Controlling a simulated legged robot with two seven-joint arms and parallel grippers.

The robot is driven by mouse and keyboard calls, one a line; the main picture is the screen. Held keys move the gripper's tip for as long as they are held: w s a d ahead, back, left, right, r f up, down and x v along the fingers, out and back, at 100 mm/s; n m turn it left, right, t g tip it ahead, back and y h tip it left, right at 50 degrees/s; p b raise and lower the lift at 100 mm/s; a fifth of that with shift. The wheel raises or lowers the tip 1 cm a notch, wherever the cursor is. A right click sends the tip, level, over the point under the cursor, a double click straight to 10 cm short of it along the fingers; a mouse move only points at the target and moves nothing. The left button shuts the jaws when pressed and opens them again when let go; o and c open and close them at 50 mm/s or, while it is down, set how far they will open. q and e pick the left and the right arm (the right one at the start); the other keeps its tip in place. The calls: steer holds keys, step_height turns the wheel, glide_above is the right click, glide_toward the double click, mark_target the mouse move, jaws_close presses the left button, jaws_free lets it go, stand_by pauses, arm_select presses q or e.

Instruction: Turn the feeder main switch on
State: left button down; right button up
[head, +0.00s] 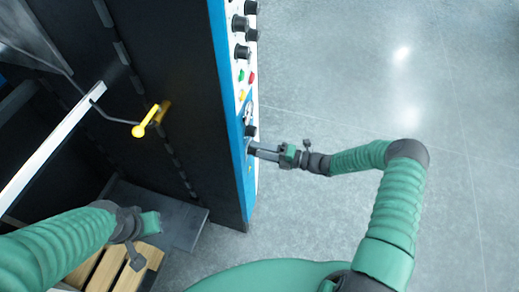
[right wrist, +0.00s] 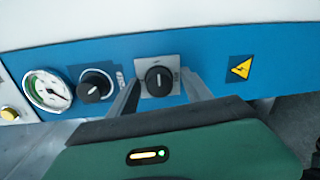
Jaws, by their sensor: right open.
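The control panel (head: 246,100) is a narrow blue and white strip on the edge of the dark machine. In the right wrist view, a black rotary switch (right wrist: 159,80) on a grey square plate sits on the blue band. My right gripper (right wrist: 160,92) is open, with one finger on each side of this switch; I cannot tell whether they touch it. In the head view my right gripper (head: 250,150) reaches the lower part of the panel, and its fingertips hide the switch there. My left gripper (head: 150,222) is low at the left, away from the panel; its jaws are unclear.
Left of the switch are another black knob (right wrist: 95,86), a gauge (right wrist: 47,90) and a yellow button (right wrist: 9,114). A yellow warning sign (right wrist: 240,69) is to the right. A yellow handle (head: 146,122) sticks out from the machine. The grey floor (head: 400,70) at the right is clear.

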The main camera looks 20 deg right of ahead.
steer(key=f+b+v, duration=0.1)
steer(key=b+v, duration=0.1)
steer(key=v, duration=1.4)
steer(key=shift+s+d+r, duration=0.2)
steer(key=shift+d+r, duration=0.1)
steer(key=shift+d, duration=0.1)
